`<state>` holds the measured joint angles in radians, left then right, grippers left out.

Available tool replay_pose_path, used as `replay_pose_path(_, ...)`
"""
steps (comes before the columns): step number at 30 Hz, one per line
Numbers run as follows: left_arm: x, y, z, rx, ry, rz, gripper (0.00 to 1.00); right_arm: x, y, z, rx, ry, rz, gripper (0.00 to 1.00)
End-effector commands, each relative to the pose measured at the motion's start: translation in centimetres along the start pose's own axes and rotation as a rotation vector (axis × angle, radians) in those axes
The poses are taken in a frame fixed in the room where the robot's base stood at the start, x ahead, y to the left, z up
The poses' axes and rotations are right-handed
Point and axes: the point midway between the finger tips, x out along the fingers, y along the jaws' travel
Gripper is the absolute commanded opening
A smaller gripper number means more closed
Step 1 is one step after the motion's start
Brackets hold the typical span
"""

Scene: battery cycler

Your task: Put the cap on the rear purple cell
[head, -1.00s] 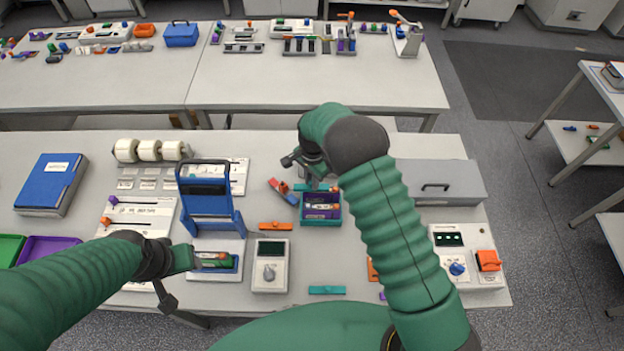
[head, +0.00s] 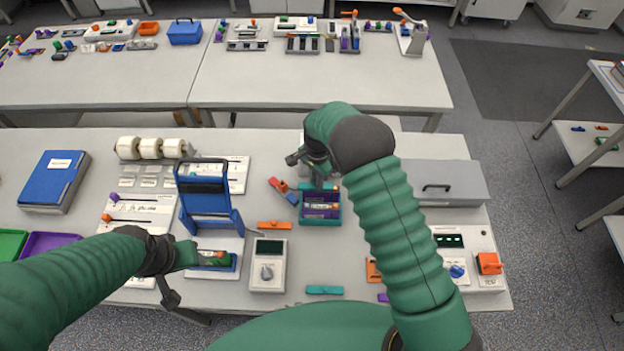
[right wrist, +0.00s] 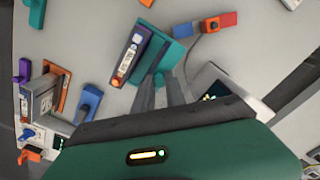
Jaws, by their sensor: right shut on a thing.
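A small teal tray (head: 321,223) with purple cells (head: 318,212) inside stands mid-bench in the head view. In the right wrist view its teal wall (right wrist: 177,50) and a purple cell with white and orange parts (right wrist: 130,58) lie just beyond my fingers. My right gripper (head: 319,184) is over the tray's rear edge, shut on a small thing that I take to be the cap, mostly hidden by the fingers. Whether it touches the rear cell cannot be told. My left gripper (head: 194,257) is beside a blue holder (head: 225,266) with a green piece; its jaws are unclear.
A red and blue piece (head: 283,191) lies left of the tray, and an orange bar (head: 273,225) is nearer me. A white meter (head: 268,270) and a blue stand (head: 209,200) are to the left. A grey lidded box (head: 450,183) stands to the right.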

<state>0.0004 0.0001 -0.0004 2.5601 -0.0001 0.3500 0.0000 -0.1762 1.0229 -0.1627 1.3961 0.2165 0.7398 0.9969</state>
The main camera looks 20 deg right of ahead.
Motion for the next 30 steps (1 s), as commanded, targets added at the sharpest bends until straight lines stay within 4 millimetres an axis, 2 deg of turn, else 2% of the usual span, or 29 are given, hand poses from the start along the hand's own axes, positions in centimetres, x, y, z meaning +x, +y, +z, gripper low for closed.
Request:
replay_pose_path(12, 0.19, 0.03, 0.04, 0.001, 0.0, 0.0, 0.45, 0.09, -0.18, 0.33, 0.001, 0.006, 0.003, 0.0)
replay_pose_path(30, 0.29, 0.03, 0.06, 0.001, 0.0, 0.0, 0.45, 0.27, 0.25, -0.42, 0.001, 0.002, 0.001, 0.0)
